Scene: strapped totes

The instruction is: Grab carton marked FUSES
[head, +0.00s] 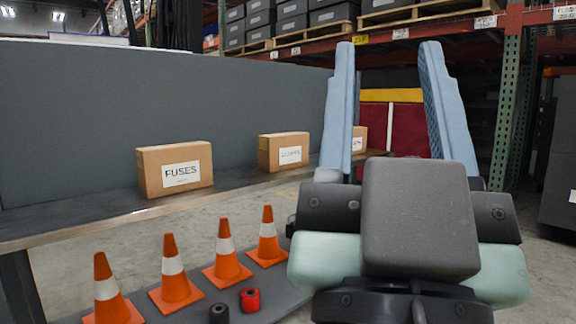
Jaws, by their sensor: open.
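The brown carton marked FUSES (198,158) stands upright on a long grey shelf (90,218) at the left in the head view. Its white label faces me. My gripper (388,48) is at the right, with its two pale blue fingers spread wide and nothing between them. It is well to the right of the FUSES carton and apart from it. A second carton (268,152) stands farther right on the shelf, its label too small to read surely. A third carton (361,133) is partly hidden behind my left finger.
A grey panel (110,100) rises behind the cartons. Several orange cones (227,262), a black roll (219,314) and a red roll (250,300) stand below the shelf. Racking with a green post (506,105) is at the right. The shelf is clear between the first two cartons.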

